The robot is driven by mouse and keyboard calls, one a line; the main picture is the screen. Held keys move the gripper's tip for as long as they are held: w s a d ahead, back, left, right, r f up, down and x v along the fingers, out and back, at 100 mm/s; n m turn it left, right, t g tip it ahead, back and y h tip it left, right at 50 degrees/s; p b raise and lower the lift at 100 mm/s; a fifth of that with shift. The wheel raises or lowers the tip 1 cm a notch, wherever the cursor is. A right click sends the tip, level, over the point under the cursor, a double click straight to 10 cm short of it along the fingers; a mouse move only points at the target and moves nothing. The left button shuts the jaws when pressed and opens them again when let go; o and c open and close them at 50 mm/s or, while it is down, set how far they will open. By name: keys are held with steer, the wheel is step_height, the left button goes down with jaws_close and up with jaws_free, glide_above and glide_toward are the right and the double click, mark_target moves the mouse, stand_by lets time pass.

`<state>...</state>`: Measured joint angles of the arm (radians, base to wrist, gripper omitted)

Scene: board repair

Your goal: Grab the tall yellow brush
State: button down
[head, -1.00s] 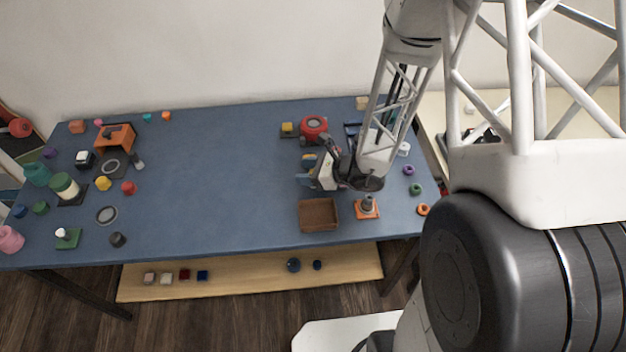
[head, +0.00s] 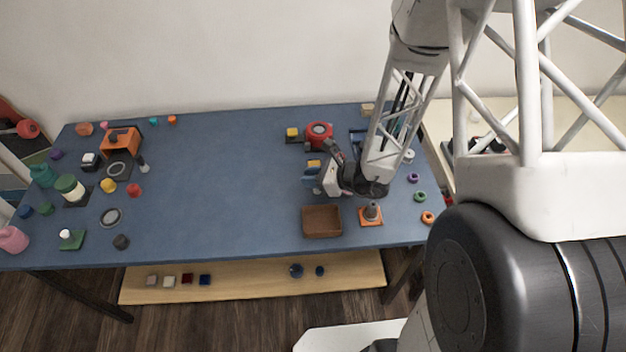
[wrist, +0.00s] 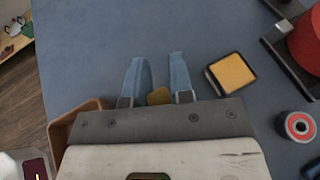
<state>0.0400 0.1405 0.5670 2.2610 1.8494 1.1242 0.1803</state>
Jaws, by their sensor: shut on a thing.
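In the wrist view a small yellow end of the tall yellow brush (wrist: 159,97) shows between the blue fingers of my gripper (wrist: 161,72), close to their bases. The rest of it is hidden by the hand. My gripper is shut on it, with a gap between the fingertips. In the head view my gripper (head: 311,178) is low over the right part of the blue table, and the brush cannot be made out there.
A square yellow pad with a dark edge (wrist: 232,74) lies just right of the fingers. A brown tray (head: 321,234) and a grey cone on an orange base (head: 371,213) stand in front. A red round thing (head: 319,130) stands behind. The table's middle (head: 225,180) is clear.

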steer(key=shift+r, duration=0.15)
step_height(320, 180, up, 10)
stand_by(0.7)
